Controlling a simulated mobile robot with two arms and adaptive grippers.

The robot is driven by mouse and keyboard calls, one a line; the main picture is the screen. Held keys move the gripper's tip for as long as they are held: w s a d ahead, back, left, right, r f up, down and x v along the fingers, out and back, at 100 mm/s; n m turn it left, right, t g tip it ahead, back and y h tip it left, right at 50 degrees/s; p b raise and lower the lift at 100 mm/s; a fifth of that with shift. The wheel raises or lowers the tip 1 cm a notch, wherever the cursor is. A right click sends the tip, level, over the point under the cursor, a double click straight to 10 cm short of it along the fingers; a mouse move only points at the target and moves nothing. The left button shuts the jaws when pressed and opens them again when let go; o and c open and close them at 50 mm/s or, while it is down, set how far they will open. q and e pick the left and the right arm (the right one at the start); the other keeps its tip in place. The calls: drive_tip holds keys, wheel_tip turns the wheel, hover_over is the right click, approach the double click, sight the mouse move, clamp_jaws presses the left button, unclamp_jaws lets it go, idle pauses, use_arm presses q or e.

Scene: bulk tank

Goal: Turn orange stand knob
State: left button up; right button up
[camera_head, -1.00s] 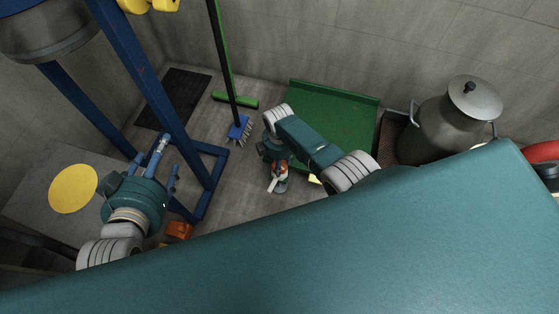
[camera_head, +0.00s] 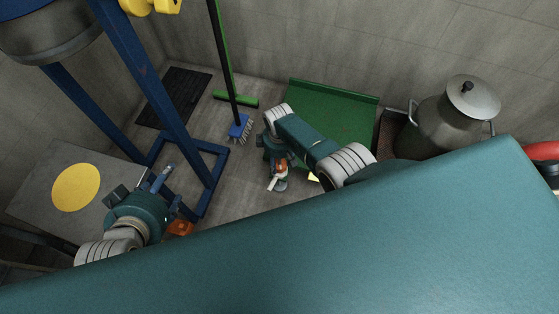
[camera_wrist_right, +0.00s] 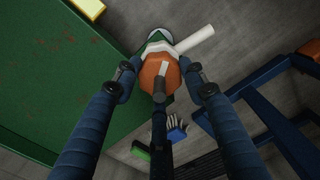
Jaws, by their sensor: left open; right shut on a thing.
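An orange block-like part (camera_head: 180,228), which looks like the stand knob, shows low beside the blue stand, partly hidden by the teal foreground and my left arm. An orange part also shows at the right edge of the right wrist view (camera_wrist_right: 311,48). My left gripper (camera_head: 172,188) is open and empty, just above and left of that part, with no clear contact. My right gripper (camera_head: 277,168) is shut on an orange, white and green bottle-like object (camera_wrist_right: 158,72). Its fingers flank the orange section, and a white spout sticks out to one side.
The blue stand frame (camera_head: 185,120) rises beside my left gripper. A yellow disc (camera_head: 76,187) lies on a grey surface at left. A broom (camera_head: 232,95), green board (camera_head: 330,115) and metal can (camera_head: 450,125) stand behind. Grey floor is open between stand and right gripper.

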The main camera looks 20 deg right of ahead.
sight(278, 163)
drive_tip(key=shift+a, duration=0.35)
drive_tip(key=o, duration=1.2)
drive_tip(key=shift+w+f, duration=0.1)
drive_tip(key=shift+f, duration=0.05)
drive_tip(key=shift+c, duration=0.2)
drive_tip(key=shift+d, duration=0.1)
drive_tip(key=shift+d+r, duration=0.1)
drive_tip(key=shift+r, duration=0.45)
wheel_tip(278, 163, up, 11)
